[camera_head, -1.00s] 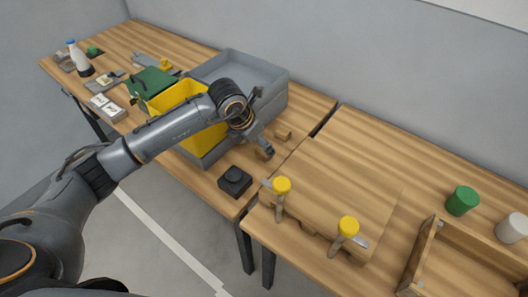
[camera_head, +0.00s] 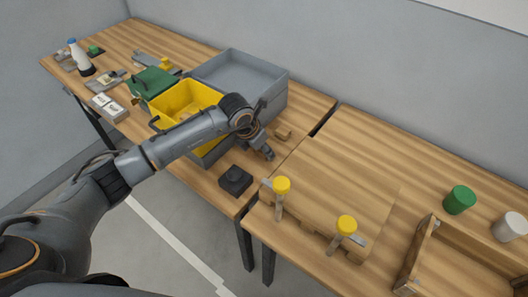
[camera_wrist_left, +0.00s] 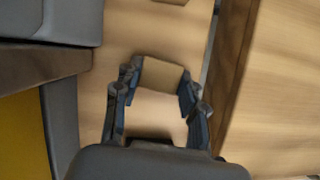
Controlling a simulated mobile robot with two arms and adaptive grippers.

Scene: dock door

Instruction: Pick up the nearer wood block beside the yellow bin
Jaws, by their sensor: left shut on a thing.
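The yellow bin (camera_head: 165,101) stands on the left table, partly behind my left arm. My left gripper (camera_head: 268,155) is low beside the bins, near the table's right end. In the left wrist view the gripper (camera_wrist_left: 158,100) is shut on the nearer wood block (camera_wrist_left: 162,75), a small tan block between its fingertips. I cannot tell whether this block is clear of the table. In the head view the gripper mostly hides it. The farther wood block (camera_head: 283,133) sits just behind the gripper, and its edge shows at the top of the wrist view. My right gripper is not in view.
A grey bin (camera_head: 272,92) stands behind the gripper. A black box (camera_head: 235,180) sits near the front edge. A gap separates the two tables. On the right table are a board with two yellow-topped clamps (camera_head: 282,185), a green cylinder (camera_head: 460,200) and a wooden tray (camera_head: 425,250).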

